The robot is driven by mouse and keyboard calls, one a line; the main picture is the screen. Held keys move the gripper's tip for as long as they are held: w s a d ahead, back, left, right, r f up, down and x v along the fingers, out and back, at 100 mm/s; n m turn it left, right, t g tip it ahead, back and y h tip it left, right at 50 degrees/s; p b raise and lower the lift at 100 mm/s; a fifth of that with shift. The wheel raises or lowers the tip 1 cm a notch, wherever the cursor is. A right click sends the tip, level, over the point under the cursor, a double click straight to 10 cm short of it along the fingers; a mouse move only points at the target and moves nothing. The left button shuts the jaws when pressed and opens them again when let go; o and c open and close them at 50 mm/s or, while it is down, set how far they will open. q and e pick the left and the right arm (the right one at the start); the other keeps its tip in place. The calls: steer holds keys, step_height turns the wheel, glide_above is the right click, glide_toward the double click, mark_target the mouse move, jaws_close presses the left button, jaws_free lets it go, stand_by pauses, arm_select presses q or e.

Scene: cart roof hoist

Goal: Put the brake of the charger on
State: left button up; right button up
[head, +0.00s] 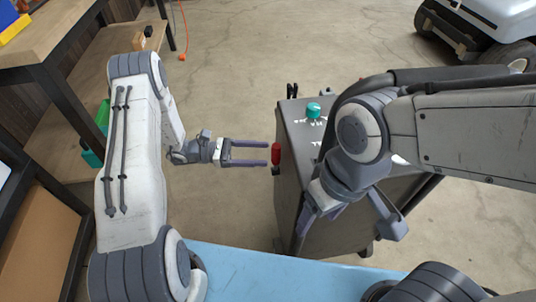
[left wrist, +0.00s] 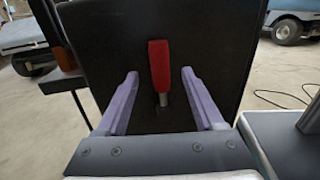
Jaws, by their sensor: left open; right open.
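The charger (head: 298,150) is a dark box standing on the floor, with a teal knob (head: 313,109) and white markings on its top. A red brake handle (head: 276,154) sticks out on its left side. In the left wrist view the red handle (left wrist: 159,66) stands upright on a short metal stem against the dark panel. My left gripper (head: 266,154) is open, its fingertips close to the handle; in the wrist view the handle lies between the two fingers, apart from both. My right gripper (head: 345,228) is open in front of the charger, partly hiding it. Whether it touches the charger cannot be told.
A wooden workbench (head: 48,38) with a lower shelf stands at the left. A white cart (head: 490,25) is at the top right. A small orange plug on a cord (head: 182,57) hangs at the back. Bare floor (head: 235,85) lies behind the left gripper.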

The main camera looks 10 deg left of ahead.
mark_target(276, 160)
arm_select(q)
steer(key=shift+w+d, duration=0.15)
steer(key=shift+d, duration=1.35)
jaws_close()
